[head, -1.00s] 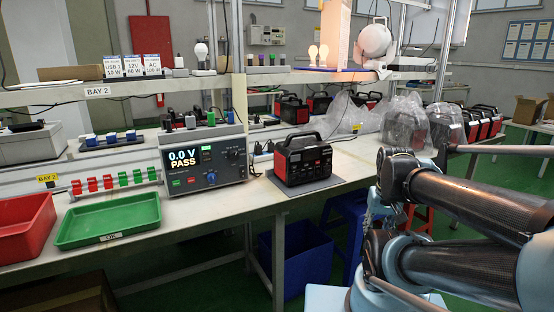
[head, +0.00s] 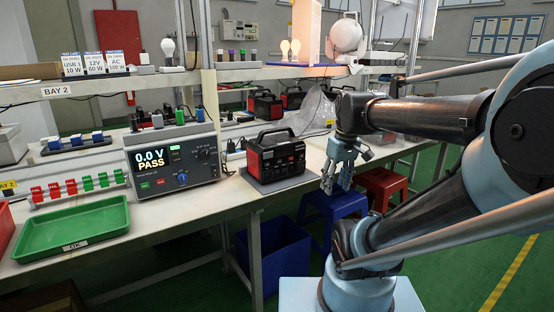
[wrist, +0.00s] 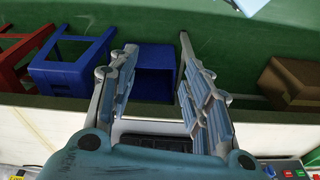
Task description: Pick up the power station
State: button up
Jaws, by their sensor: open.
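The power station (head: 276,158) is a black and red box with a top handle. It stands upright on a grey mat (head: 252,183) near the front edge of the bench. My gripper (head: 335,188) hangs to its right, pointing down, apart from it and just beyond the bench edge in the head view. In the wrist view my gripper (wrist: 158,98) has its two fingers spread wide with nothing between them. A dark ribbed shape (wrist: 152,143) shows at the base of the fingers, partly hidden; it looks like the power station's top.
A tester (head: 172,160) reading 0.0 V PASS stands left of the power station. A green tray (head: 75,232) lies further left. A shelf (head: 120,85) runs above the bench. Blue (head: 335,204) and red stools (head: 382,183) and a blue bin (head: 283,255) stand below.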

jog(key=w+a+r+n+g+y, duration=0.1)
jog(key=w+a+r+n, duration=0.2)
jog(key=w+r+n, duration=0.35)
jog(key=w+a+r+n+g+y, duration=0.1)
jog(key=w+a+r+n, duration=0.2)
jog(key=w+r, duration=0.65)
jog(key=n+g+y, duration=0.1)
jog(key=n+g, duration=0.1)
jog(key=n, duration=0.8)
send_near(277, 128)
jog(key=x, duration=0.5)
jog(key=shift+w+a+f, duration=0.15)
jog(key=shift+a, duration=0.05)
jog(key=shift+s+x, duration=0.2)
jog(key=shift+x, duration=2.5)
jog(key=shift+d, duration=0.1)
grip_shut()
